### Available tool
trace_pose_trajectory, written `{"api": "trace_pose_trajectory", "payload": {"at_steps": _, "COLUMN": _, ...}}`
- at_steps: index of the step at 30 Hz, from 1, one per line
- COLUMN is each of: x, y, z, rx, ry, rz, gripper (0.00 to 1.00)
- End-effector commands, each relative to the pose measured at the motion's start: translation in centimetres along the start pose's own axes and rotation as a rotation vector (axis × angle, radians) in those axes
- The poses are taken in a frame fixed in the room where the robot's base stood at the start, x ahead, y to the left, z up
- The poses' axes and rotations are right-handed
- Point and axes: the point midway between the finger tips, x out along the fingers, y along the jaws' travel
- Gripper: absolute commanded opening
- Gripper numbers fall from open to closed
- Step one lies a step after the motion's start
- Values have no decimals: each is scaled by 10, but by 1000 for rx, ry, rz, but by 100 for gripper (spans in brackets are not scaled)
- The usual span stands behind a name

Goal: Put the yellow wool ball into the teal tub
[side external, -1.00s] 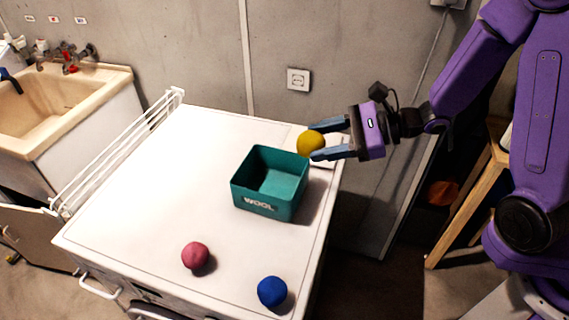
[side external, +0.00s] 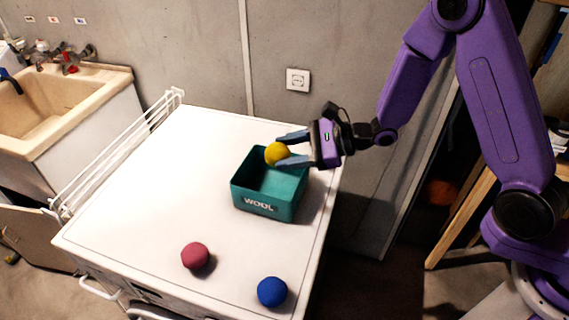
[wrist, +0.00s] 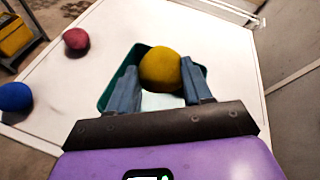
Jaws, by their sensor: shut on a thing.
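The yellow wool ball (side external: 277,154) is held between the blue fingers of my gripper (side external: 286,149). In the side external view it appears over the back part of the teal tub (side external: 262,207), which is labelled "WOOL" and stands on the white machine top. In the wrist view the ball (wrist: 161,68) sits between the fingertips, with the tub's rim (wrist: 104,97) around and below it. The ball hides part of the tub's inside. The part of the tub floor that shows looks empty.
A dark pink ball (side external: 195,256) and a blue ball (side external: 272,291) lie near the front of the white machine top (side external: 150,190). A white rack (side external: 115,150) runs along its left edge, beside a sink (side external: 60,105). The top left of the tub is clear.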

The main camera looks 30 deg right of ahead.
Motion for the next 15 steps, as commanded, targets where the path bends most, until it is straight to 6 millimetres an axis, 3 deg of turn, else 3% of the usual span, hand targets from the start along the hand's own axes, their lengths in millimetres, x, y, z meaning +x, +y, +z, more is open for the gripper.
{"api": "trace_pose_trajectory", "payload": {"at_steps": 8, "x": 16, "y": -1, "z": -11, "rx": 0, "ry": 0, "rz": 1, "gripper": 20}}
{"api": "trace_pose_trajectory", "payload": {"at_steps": 15, "x": 25, "y": 8, "z": -34, "rx": 1, "ry": 0, "rz": 1, "gripper": 20}}
